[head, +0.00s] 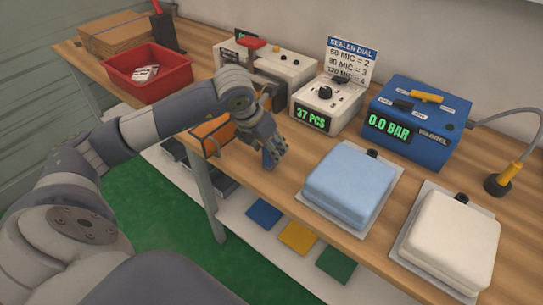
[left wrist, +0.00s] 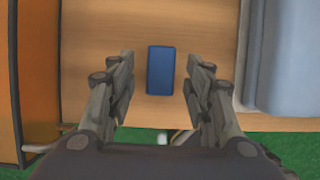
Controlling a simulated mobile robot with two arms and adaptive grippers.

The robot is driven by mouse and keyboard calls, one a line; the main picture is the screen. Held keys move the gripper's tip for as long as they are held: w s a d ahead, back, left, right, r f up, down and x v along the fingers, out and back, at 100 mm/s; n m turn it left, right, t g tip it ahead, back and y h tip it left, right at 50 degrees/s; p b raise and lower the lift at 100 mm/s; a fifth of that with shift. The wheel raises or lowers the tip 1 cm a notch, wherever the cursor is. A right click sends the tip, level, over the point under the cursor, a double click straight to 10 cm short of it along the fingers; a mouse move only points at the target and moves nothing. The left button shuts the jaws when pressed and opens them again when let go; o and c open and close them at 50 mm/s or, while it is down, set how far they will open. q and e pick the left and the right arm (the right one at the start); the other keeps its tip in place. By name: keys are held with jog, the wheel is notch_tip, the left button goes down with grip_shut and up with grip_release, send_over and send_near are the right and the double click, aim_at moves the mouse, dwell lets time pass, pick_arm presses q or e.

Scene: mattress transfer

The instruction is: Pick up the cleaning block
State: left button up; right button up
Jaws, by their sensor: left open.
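The cleaning block is a small dark blue block (left wrist: 160,71) lying on the wooden table near its front edge. In the left wrist view it sits between the fingers of my left gripper (left wrist: 158,62), with a gap on both sides. In the head view my left gripper (head: 274,150) is over the table front, and only part of the blue block (head: 267,160) shows beside its fingers. The gripper is open and empty. Its height above the block is hard to tell. My right gripper is not in view.
An orange bin (head: 211,135) stands close left of the gripper. A light blue mattress (head: 350,183) and a white one (head: 452,238) lie on grey plates at right. Behind are the sealer dial box (head: 327,103), a blue vacuum unit (head: 416,121) and a red tray (head: 148,84).

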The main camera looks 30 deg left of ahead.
pick_arm(q)
jog(key=shift+b+x, duration=0.3)
jog(key=shift+x, duration=0.6)
jog(key=shift+w+f, duration=0.3)
jog(key=shift+f, duration=0.2)
jog(key=shift+r, duration=0.1)
jog(key=shift+c, duration=1.4)
grip_shut()
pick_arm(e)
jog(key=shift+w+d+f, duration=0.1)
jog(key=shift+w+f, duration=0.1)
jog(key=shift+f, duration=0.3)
